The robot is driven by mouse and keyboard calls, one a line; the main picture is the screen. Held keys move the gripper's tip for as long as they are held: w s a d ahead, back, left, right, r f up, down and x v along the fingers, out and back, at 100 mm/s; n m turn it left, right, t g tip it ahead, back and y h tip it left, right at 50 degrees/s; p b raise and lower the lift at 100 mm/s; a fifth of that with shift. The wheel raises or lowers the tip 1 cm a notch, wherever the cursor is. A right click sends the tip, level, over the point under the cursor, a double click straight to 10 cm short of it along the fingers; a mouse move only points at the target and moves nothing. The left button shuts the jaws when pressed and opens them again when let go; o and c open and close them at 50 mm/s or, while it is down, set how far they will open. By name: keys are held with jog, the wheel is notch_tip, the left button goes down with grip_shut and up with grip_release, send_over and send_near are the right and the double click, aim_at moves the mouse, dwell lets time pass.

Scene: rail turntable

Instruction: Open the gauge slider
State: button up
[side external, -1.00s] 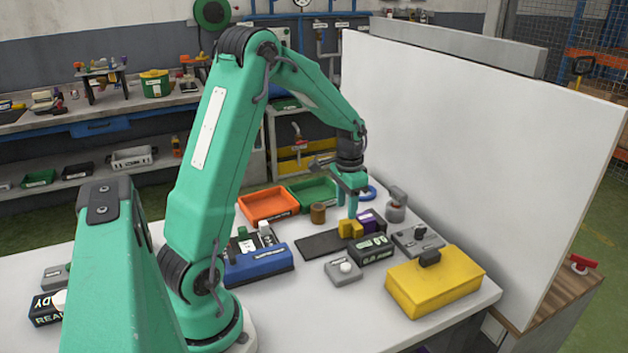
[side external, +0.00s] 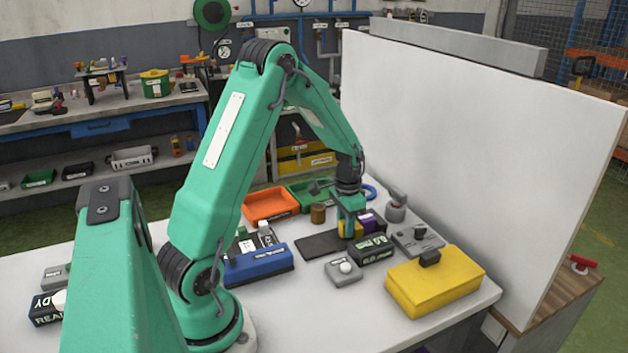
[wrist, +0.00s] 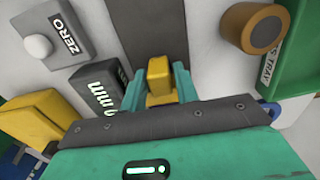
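The gauge slider is a yellow block (side external: 345,230) at the right end of a dark flat track (side external: 318,245). In the wrist view the yellow block (wrist: 159,76) stands upright at the near end of the track (wrist: 152,35). My gripper (side external: 350,222) is lowered over the block and partly hides it in the side view. In the wrist view the fingers of my gripper (wrist: 159,90) stand on either side of the block and look open, with a narrow gap at the left. The black mm readout (side external: 374,250) sits beside it; its text shows in the wrist view (wrist: 98,95).
A grey ZERO box with a white button (side external: 344,271) and a large yellow box (side external: 435,282) stand nearby. A purple block (side external: 370,222) is just behind my gripper. A brown cylinder (side external: 318,213) and orange tray (side external: 268,206) lie behind. A white panel (side external: 480,150) bounds the right.

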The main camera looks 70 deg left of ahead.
grip_shut()
jog(key=shift+s, duration=4.35)
jog(key=shift+o, duration=1.9)
grip_release()
jog(key=shift+w+r, duration=0.1)
notch_tip(320, 180, up, 8)
